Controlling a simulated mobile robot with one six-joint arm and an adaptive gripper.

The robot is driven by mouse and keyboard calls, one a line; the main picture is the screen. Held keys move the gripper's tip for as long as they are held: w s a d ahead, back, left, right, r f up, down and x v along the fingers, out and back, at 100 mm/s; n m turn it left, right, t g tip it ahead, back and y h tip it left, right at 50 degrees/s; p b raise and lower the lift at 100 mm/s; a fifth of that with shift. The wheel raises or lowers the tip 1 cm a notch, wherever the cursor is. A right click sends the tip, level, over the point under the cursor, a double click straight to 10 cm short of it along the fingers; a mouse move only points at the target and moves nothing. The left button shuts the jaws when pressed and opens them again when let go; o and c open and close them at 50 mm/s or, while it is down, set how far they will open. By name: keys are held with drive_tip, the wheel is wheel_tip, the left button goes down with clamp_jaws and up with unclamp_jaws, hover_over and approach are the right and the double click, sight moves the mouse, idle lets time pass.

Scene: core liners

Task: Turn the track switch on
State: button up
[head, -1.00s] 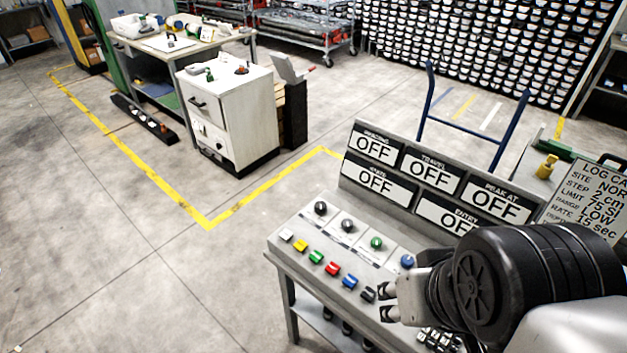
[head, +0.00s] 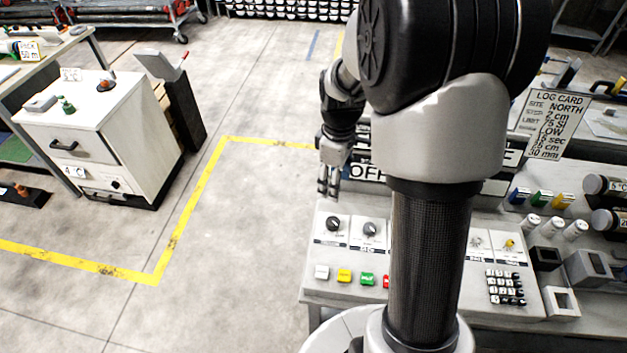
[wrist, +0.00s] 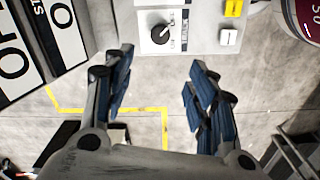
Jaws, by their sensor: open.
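The grey console carries a row of rotary switches. In the head view a black knob (head: 333,223) is at the left end, with a grey-topped knob (head: 370,229) beside it. The labels under them are too small to read, so I cannot tell which is the track switch. One black knob (wrist: 160,34) shows on its white plate in the wrist view, just beyond my fingertips, with its pointer slanted. My gripper (wrist: 160,65) is open and empty. In the head view my gripper (head: 328,186) hangs above the console's left end, apart from the knobs. My arm hides the console's middle.
Coloured buttons (head: 344,276) line the console's front, with a keypad (head: 505,288) further right. OFF signs stand behind, partly hidden. A log card (head: 556,124) is at the right. A white cabinet (head: 100,135) stands at the left; the floor between is clear.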

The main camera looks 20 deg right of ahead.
sight(333, 221)
wheel_tip(333, 221, down, 18)
drive_tip(key=b, duration=0.5)
drive_tip(key=shift+s+d+r, duration=0.1)
drive_tip(key=shift+d+r, duration=0.05)
drive_tip(key=shift+c, duration=0.3)
drive_tip(key=c, duration=1)
